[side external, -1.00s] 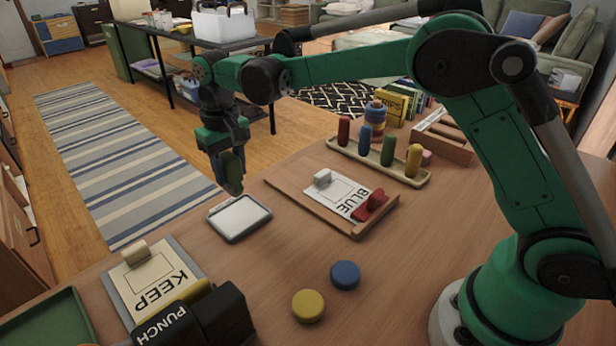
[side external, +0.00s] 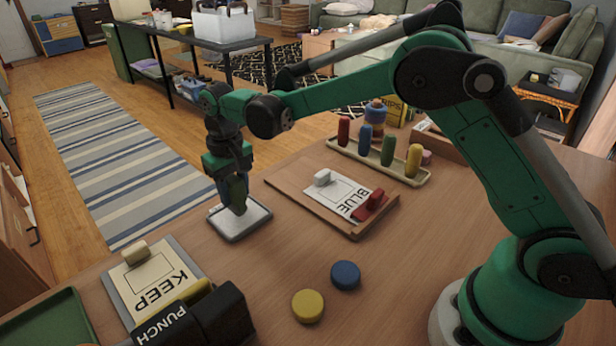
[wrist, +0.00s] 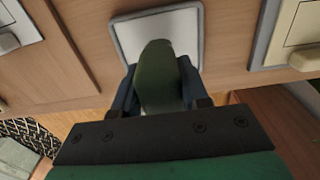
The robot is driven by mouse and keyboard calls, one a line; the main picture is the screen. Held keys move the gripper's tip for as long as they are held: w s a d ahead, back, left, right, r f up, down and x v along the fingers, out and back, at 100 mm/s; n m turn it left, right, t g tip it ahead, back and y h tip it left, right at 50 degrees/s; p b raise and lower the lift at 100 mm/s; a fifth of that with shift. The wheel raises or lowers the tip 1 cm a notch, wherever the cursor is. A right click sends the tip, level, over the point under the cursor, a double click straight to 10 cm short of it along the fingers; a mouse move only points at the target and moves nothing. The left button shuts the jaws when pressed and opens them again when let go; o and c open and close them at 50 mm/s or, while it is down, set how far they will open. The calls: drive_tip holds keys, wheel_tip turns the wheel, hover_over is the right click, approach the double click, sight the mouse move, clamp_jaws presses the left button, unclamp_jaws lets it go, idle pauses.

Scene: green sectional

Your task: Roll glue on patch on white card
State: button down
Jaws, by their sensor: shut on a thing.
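My gripper (side external: 235,190) is shut on a dark green, rounded, elongated piece (wrist: 158,75), held between its dark fingers. The piece points down over the white pad with a grey rim (side external: 262,220), its lower end at or just above the surface; I cannot tell if it touches. The pad also shows in the wrist view (wrist: 130,38), partly hidden by the piece. No glue patch is distinguishable.
A cream card marked KEEP (side external: 160,275) lies on a grey board at the front left, by a black PUNCH block (side external: 215,315). Blue (side external: 345,275) and yellow (side external: 308,305) discs lie in front. A rack (side external: 400,177) of coloured pegs stands behind the wooden tray.

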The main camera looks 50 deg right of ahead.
drive_tip(key=shift+f, duration=0.5)
idle(0.7)
drive_tip(key=shift+r, duration=0.1)
idle(0.4)
drive_tip(key=shift+r, duration=3.45)
